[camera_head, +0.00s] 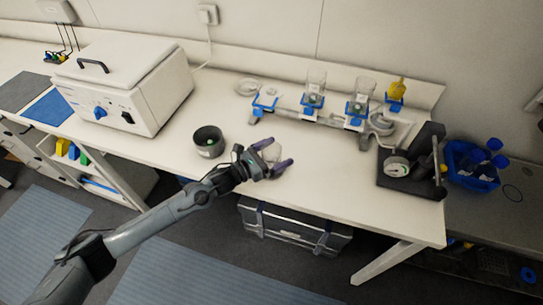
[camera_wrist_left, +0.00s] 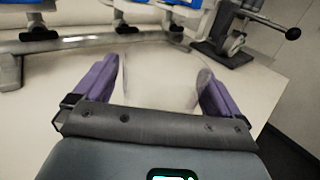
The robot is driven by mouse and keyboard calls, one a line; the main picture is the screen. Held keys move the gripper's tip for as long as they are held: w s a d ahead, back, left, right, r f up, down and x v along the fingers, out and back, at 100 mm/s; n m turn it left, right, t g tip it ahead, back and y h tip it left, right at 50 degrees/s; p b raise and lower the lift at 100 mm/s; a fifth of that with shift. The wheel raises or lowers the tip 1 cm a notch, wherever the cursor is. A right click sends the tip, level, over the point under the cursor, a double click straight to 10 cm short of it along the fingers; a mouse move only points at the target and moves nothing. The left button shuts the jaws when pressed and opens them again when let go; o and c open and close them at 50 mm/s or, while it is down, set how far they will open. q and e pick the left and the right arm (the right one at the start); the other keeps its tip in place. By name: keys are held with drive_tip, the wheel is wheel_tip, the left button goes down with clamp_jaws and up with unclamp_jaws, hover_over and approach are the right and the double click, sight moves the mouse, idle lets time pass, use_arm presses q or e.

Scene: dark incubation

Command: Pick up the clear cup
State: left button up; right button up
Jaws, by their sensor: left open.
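The clear cup (camera_head: 272,154) stands on the white bench near its front edge. My left gripper (camera_head: 273,153) is open around it, with one purple finger on each side. In the left wrist view the clear cup (camera_wrist_left: 160,82) fills the space between the two purple fingers of my left gripper (camera_wrist_left: 160,90). The cup is see-through and its outline is faint, so I cannot tell whether a finger touches it. My right gripper is not in view.
A dark pot (camera_head: 208,142) stands left of the gripper. A rack (camera_head: 330,116) with blue holders and clear beakers runs behind. A white box-like device (camera_head: 125,84) is at left, a black stand (camera_head: 412,170) at right. Bare bench (camera_head: 335,165) lies right of the cup.

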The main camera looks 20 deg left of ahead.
use_arm(q)
drive_tip(key=shift+w, duration=0.15)
drive_tip(key=c, duration=1.1)
drive_tip(key=shift+o, duration=0.2)
drive_tip(key=shift+r, duration=0.1)
